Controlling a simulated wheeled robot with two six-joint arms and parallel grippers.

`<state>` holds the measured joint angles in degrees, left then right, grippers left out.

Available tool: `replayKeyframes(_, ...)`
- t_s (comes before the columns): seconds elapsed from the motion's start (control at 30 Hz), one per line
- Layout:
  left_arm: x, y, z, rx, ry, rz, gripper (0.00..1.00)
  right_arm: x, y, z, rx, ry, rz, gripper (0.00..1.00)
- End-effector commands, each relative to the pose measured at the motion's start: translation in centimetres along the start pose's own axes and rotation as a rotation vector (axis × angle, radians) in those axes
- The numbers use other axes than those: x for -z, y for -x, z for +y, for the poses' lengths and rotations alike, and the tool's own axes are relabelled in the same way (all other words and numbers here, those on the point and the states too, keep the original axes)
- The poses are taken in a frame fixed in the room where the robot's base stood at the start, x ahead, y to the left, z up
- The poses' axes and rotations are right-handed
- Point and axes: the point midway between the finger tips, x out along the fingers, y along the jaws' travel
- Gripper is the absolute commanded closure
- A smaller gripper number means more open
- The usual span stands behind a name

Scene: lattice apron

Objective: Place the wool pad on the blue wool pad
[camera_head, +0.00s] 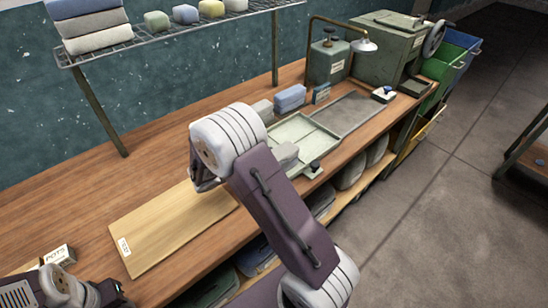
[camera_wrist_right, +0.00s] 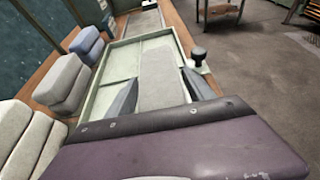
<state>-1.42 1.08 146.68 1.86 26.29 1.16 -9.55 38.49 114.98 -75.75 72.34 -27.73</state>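A grey wool pad (camera_wrist_right: 163,78) sits between the two fingers of my right gripper (camera_wrist_right: 160,88), which touch its sides. In the head view this pad (camera_head: 285,154) shows over the near part of the green tray, partly behind my right arm; whether it touches the tray is unclear. The blue wool pad (camera_head: 290,97) lies on the bench behind the tray and also shows at the upper left of the right wrist view (camera_wrist_right: 85,43), apart from my gripper. Its top is bare. My left gripper (camera_head: 112,294) is at the bottom left, mostly cut off.
Another grey pad (camera_head: 262,110) stands beside the blue one, left of it. The green tray (camera_head: 318,130) has raised rims and a black knob (camera_wrist_right: 198,55) at its near corner. A lamp (camera_head: 362,45) overhangs the bench behind. A wooden board (camera_head: 165,230) lies at left.

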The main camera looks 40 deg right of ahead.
Motion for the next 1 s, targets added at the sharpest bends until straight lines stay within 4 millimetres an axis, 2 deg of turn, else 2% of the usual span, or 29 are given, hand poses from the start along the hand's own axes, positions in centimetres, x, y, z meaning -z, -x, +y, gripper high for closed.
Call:
replayKeyframes(0.4,0.0,0.3,0.0,0.0,0.0,0.0,0.64,-0.5,0.5,0.1,-0.002,-0.001,0.0,0.24)
replayKeyframes(0.47,0.0,0.3,0.0,0.0,0.0,0.0,0.64,-0.4,1.6,0.1,-0.004,-0.001,0.0,0.24)
replayKeyframes(0.7,0.1,0.7,0.0,0.0,0.0,0.0,0.64,-0.4,7.9,0.1,-0.006,-0.001,0.002,0.24)
replayKeyframes(0.8,0.1,0.8,0.0,0.0,0.0,0.0,0.64,-0.4,10.0,0.1,-0.004,0.0,0.001,0.24)
replayKeyframes(1.0,0.1,0.9,0.0,0.0,0.0,0.0,0.64,-0.4,12.0,0.0,-0.001,0.0,0.001,0.24)
